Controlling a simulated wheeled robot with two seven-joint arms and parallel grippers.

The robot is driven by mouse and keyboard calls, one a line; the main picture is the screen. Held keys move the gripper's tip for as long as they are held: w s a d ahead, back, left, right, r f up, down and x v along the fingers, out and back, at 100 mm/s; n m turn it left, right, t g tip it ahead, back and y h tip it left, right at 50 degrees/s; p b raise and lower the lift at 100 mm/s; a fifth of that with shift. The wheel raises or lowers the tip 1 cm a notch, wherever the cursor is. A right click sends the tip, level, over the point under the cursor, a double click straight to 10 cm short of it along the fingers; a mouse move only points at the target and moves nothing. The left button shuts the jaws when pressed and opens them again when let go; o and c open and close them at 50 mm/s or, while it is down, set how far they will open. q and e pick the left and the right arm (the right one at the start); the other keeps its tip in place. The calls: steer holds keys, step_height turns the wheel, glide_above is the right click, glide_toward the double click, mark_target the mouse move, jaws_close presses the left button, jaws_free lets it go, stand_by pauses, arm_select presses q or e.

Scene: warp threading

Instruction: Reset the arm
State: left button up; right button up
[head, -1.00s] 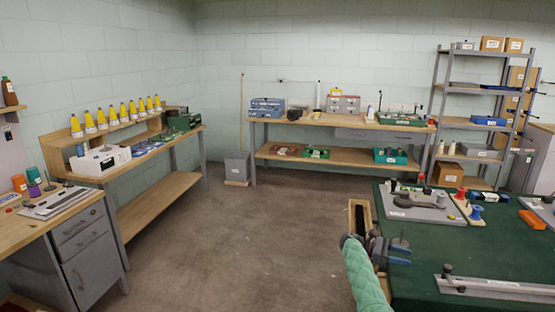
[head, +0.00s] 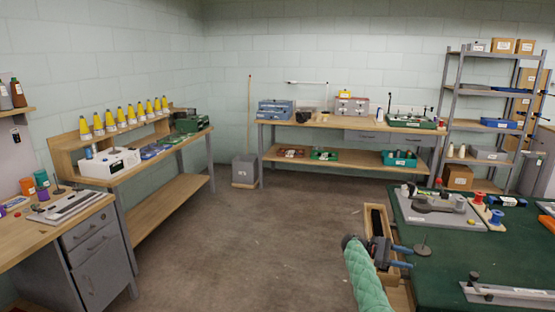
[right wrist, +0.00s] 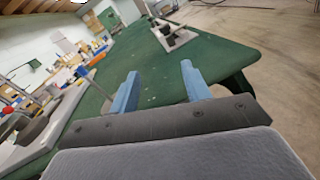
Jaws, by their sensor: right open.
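My right arm, in a green quilted sleeve, comes up from the bottom of the head view. Its gripper (head: 396,256) is beside the left edge of the green-topped table (head: 440,265), near a narrow wooden box. In the right wrist view the two blue fingers (right wrist: 160,92) stand wide apart with nothing between them, and the green table top lies beyond them. My left gripper is not in view.
A grey plate with a fixture (head: 440,208) and spools (head: 495,217) lie on the green table. A long metal bar (head: 515,293) lies at its front. Workbenches stand left (head: 170,150) and at the back (head: 340,122). The floor between is clear.

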steer(key=w+a+r+m+t+y, duration=0.7)
steer(key=r+m+t, duration=0.2)
steer(key=r+t, duration=0.15)
steer(key=s+a+f+m+t+y, duration=0.1)
steer(key=s+a+f+t+y, duration=0.3)
steer(key=s+a, duration=0.6)
steer(key=s+a+f+n+y, duration=0.1)
steer(key=s+a+f+y, duration=0.3)
steer(key=s, duration=0.7)
steer(key=s+a+f+n+y, duration=0.1)
steer(key=s+a+f+y, duration=0.1)
steer(key=s+a+f, duration=0.7)
steer(key=s+f+g, duration=0.2)
steer(key=s+f, duration=0.3)
steer(key=s, duration=0.6)
steer(key=s+f+g, duration=0.2)
steer(key=s+f, duration=0.4)
steer(key=s, duration=0.6)
steer(key=s+f+g, duration=0.2)
steer(key=s+f, duration=0.4)
steer(key=s, duration=0.6)
steer(key=shift+s+f, duration=0.15)
steer(key=shift+s, duration=0.1)
